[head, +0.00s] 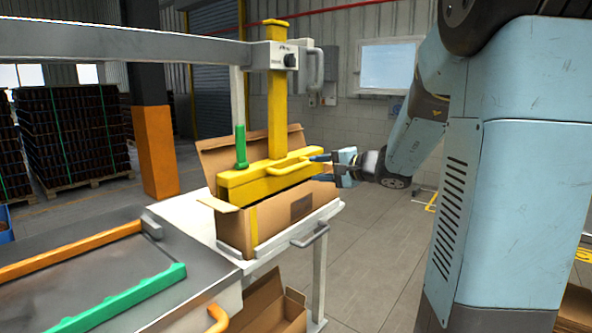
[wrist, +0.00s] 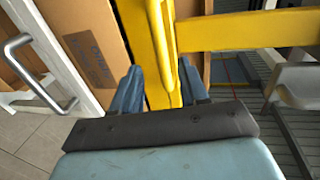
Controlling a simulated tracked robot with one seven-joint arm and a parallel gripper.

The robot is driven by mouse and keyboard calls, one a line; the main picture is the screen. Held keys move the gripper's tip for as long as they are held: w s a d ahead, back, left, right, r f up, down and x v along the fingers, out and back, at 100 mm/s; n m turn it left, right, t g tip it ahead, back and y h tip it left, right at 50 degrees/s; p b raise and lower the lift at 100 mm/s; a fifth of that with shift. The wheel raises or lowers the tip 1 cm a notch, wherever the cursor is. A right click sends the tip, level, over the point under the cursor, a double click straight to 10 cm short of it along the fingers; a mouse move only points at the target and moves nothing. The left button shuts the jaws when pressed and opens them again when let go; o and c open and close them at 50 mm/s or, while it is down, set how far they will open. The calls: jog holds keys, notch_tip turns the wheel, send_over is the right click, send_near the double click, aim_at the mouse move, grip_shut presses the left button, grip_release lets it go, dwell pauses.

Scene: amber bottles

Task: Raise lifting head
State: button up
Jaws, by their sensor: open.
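The yellow lifting head (head: 255,182) sits low in an open cardboard box (head: 265,225), its lower part hidden by the box walls. A yellow post (head: 277,110) rises from it to a grey control unit (head: 282,56) on the overhead rail. A yellow handle bar (head: 290,161) runs along the head's near side. My gripper (head: 321,168) is at the right end of the head, with its blue fingers open. In the wrist view, a yellow bar (wrist: 158,50) passes between the two fingers (wrist: 160,85); I cannot tell whether they touch it.
The box stands on a white table (head: 190,212) with a grey side handle (head: 310,236). A metal tray table (head: 70,275) with orange and green bars is at the front left. Another open carton (head: 275,305) is below. Stacked dark crates (head: 65,135) stand behind.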

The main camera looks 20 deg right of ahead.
aim_at(297, 169)
jog(key=x, duration=0.9)
jog(key=shift+c, duration=0.2)
grip_shut()
